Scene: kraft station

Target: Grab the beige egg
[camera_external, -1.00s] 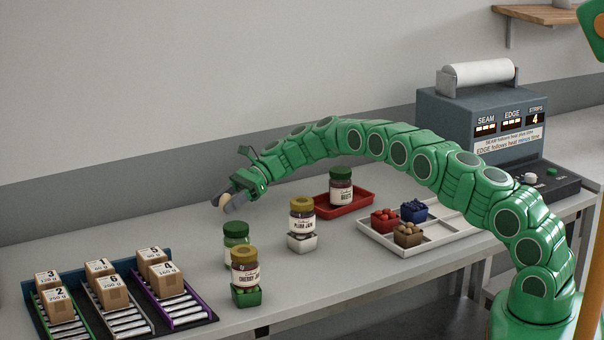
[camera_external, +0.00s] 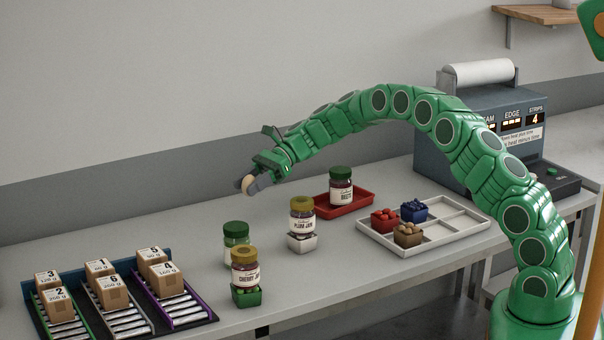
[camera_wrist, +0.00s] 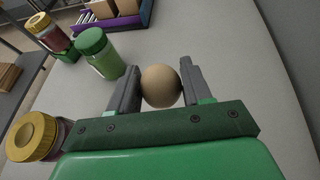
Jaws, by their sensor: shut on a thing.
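The beige egg (camera_wrist: 161,86) is between the two grey fingers of my gripper (camera_wrist: 160,88) in the wrist view, touched on both sides. In the external view the egg (camera_external: 248,184) shows at the tip of my gripper (camera_external: 252,185), above the table and behind the jars. My gripper is shut on the egg. The near finger hides part of the egg there.
A green-lidded jar (camera_external: 236,233), a cherry jam jar (camera_external: 245,275) and a plum jam jar (camera_external: 302,218) stand below. A red tray (camera_external: 366,203) holds another jar. A white tray (camera_external: 450,232) holds small bowls. Boxes stand on rollers (camera_external: 195,312) at left.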

